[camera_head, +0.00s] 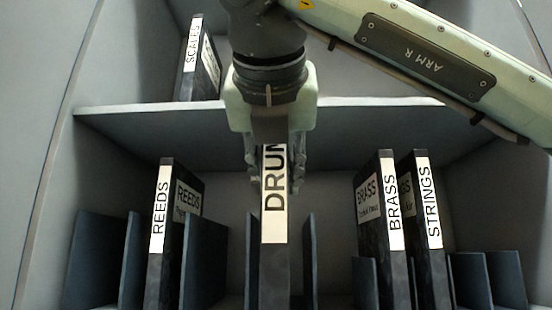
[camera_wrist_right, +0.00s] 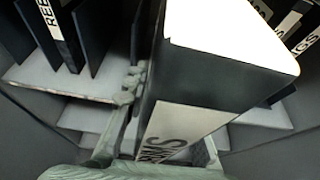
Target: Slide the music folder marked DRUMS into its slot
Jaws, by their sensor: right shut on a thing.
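The black DRUMS folder (camera_head: 274,262) is upright in the head view, its white spine label partly covered at the top by my right gripper (camera_head: 274,180). My right gripper is shut on the folder's upper part, with a finger on each side. The folder stands in line with the gap between two grey dividers (camera_head: 309,262) in the middle of the lower shelf. Its lower end runs out of the picture, so I cannot tell how deep it sits. In the right wrist view the folder (camera_wrist_right: 215,80) fills the middle, between the fingers. My left gripper is not in view.
The REEDS folder (camera_head: 160,225) stands left of the middle. The BRASS folder (camera_head: 394,215) and STRINGS folder (camera_head: 429,215) stand to the right. The SCALES folder (camera_head: 191,62) leans on the upper shelf (camera_head: 130,117). Several grey dividers flank them, with empty slots at both ends.

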